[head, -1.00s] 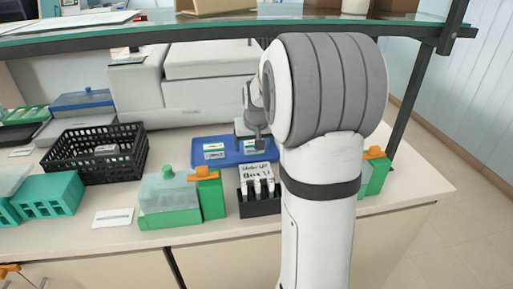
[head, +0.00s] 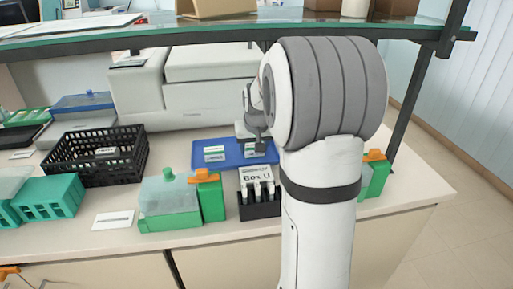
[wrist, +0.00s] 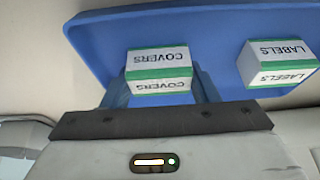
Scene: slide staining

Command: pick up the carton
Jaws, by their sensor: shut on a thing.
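The carton marked COVERS (wrist: 158,70), white with green edges, sits between my gripper's (wrist: 160,92) two blue fingers in the wrist view. The fingers are shut on its sides. In the head view this carton (head: 254,151) shows at the right part of the blue tray (head: 231,162), partly hidden behind my gripper (head: 259,140). I cannot tell whether it touches the tray or is just above it. A second carton, marked LABELS (wrist: 277,63), stands apart on the tray; it also shows at left in the head view (head: 214,154).
A black box (head: 260,207) marked Box stands in front of the tray. Green containers (head: 170,202) with orange clips are to its left, and a black basket (head: 96,155) is farther left. A white machine (head: 190,85) stands behind, under a glass shelf (head: 240,31).

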